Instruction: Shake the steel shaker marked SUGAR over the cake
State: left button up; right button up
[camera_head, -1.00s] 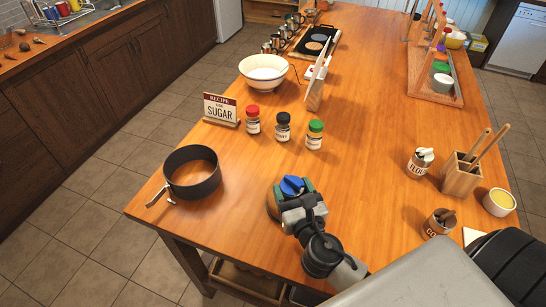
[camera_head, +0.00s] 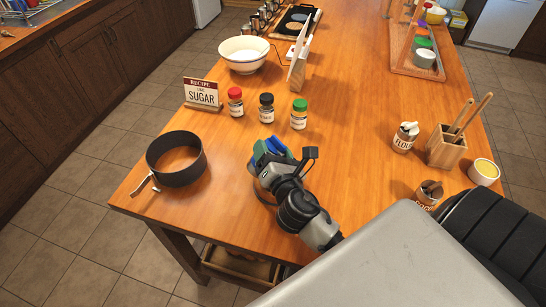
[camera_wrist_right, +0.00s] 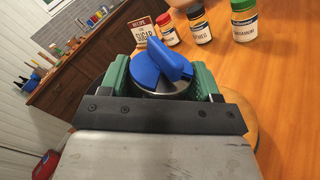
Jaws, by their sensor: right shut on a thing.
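My right gripper (camera_head: 268,160) is shut on a steel shaker with a blue top (camera_head: 279,146), near the table's front edge. In the right wrist view the blue top (camera_wrist_right: 160,62) sits between the green finger pads. The shaker's label is hidden, so I cannot read SUGAR on it. A round brown edge (camera_head: 261,193) shows below the gripper; it also shows in the right wrist view (camera_wrist_right: 244,118). I cannot tell whether it is the cake or a board. My left gripper is not in view.
A dark ring pan (camera_head: 190,176) stands left on the wooden table (camera_head: 340,130). A SUGAR recipe card (camera_head: 202,93) and bottles with red (camera_head: 235,101), black (camera_head: 266,107) and green (camera_head: 299,114) caps stand beyond.

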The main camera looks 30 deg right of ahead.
jog(key=m+b, duration=0.1)
jog(key=f+m+b, duration=0.1)
jog(key=m, duration=0.1)
jog(key=m+b, duration=0.1)
jog(key=b, duration=0.1)
jog(key=f+m+b, duration=0.1)
jog(key=m, duration=0.1)
jog(key=shift+b, duration=0.4)
jog(key=m+b, duration=0.1)
jog(key=m, duration=0.1)
jog(key=f+m+b, duration=0.1)
jog(key=m, duration=0.1)
jog(key=shift+d+f, duration=0.1)
jog(key=shift+d, duration=0.1)
jog(key=shift+d+f+m, duration=0.1)
jog(key=shift+f+m, duration=0.2)
jog(key=shift+m, duration=0.5)
jog(key=shift+s+d+r+m, duration=0.1)
jog(key=shift+r+m, duration=0.2)
jog(key=shift+m, duration=0.5)
jog(key=shift+d+m, duration=0.15)
jog(key=shift+m, duration=1.05)
jog(key=shift+p, duration=0.3)
jog(key=shift+r+p, duration=0.5)
jog(key=shift+p, duration=0.1)
jog(key=shift+s, duration=0.1)
